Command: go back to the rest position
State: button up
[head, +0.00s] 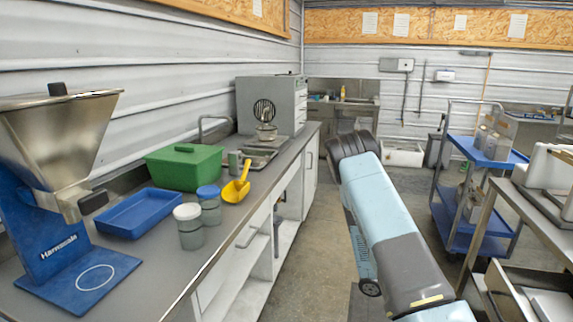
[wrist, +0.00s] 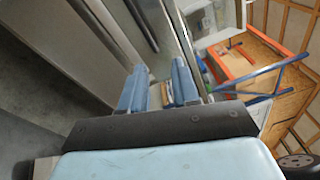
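My gripper (wrist: 158,90) shows in the wrist view, with two blue fingers standing apart and a gap between them. It is open, and I see nothing held. What shows through the gap looks like background clutter. In the head view my light blue and grey arm rises from the lower right over the aisle, its dark end beside the bench; the gripper itself is hidden there.
A bench (head: 165,269) on the left carries a steel hopper (head: 52,135), a blue tray (head: 139,213), a green box (head: 183,167), a yellow scoop (head: 237,189) and two jars. A blue trolley (head: 487,151) and a steel table stand right. Floor shows between.

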jog(key=s+a+r+m+t+y, duration=0.2)
jog(key=a+r+m+y, duration=0.5)
jog(key=r, duration=0.4)
jog(key=s+a+r+m+t+y, duration=0.2)
jog(key=a+r+m+y, duration=0.25)
jog(key=r+m, duration=0.6)
jog(key=s+a+r+m+t+y, duration=0.2)
jog(key=s+a+r+m+t, duration=0.2)
jog(key=r, duration=0.5)
jog(key=s+a+r+m+t+y, duration=0.3)
jog(key=s+a+r+m+t, duration=0.2)
jog(key=s+a+r, duration=0.3)
jog(key=shift+s+a+r+m+t, duration=0.3)
jog(key=shift+a+r+m, duration=0.15)
jog(key=shift+a+m, duration=0.1)
jog(key=shift+d, duration=0.15)
